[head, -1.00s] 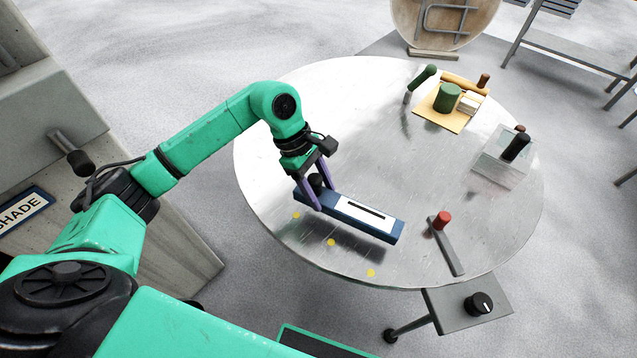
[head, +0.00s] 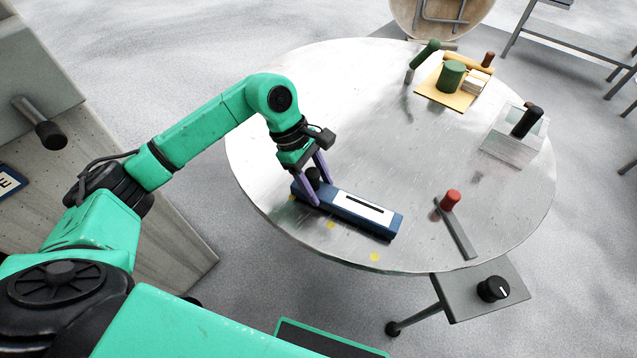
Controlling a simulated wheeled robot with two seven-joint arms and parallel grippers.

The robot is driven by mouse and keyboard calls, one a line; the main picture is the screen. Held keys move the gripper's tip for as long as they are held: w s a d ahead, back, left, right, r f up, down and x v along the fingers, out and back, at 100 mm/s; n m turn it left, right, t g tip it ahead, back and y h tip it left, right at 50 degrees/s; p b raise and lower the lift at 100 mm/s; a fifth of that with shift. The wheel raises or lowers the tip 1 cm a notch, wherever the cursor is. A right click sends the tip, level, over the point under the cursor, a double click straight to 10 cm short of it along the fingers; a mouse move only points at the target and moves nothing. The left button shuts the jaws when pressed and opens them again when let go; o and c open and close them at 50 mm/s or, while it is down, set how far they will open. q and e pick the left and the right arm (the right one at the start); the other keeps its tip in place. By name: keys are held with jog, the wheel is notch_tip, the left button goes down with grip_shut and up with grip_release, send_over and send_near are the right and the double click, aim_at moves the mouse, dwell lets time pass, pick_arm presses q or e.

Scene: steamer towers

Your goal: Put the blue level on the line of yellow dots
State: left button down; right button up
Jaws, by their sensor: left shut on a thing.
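The blue level (head: 368,222) is a long blue bar with a white top panel and a black slot. A black knob (head: 313,176) stands on its left end. My left gripper (head: 322,192), with purple fingers, is shut on the level at this knob end. The level lies just behind the yellow dots, its left end close to the left dot (head: 292,198). The middle dot (head: 330,225) and right dot (head: 375,257) show in front of the bar. I cannot tell whether the level touches the table. My right gripper is not in view.
The round metal table (head: 290,110) has a grey bar with a red knob (head: 451,201) right of the level. A clear block (head: 510,150) with a black handle and a yellow board (head: 440,92) with a green cylinder stand further back. The table's middle is clear.

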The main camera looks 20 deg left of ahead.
pick_arm(q)
jog(key=shift+f+b, duration=0.5)
jog(key=shift+c, duration=0.6)
grip_release()
jog(key=shift+r, duration=0.1)
jog(key=s+v, duration=0.1)
jog(key=v, duration=1.3)
jog(key=shift+w+r, duration=0.2)
jog(key=shift+w, duration=0.3)
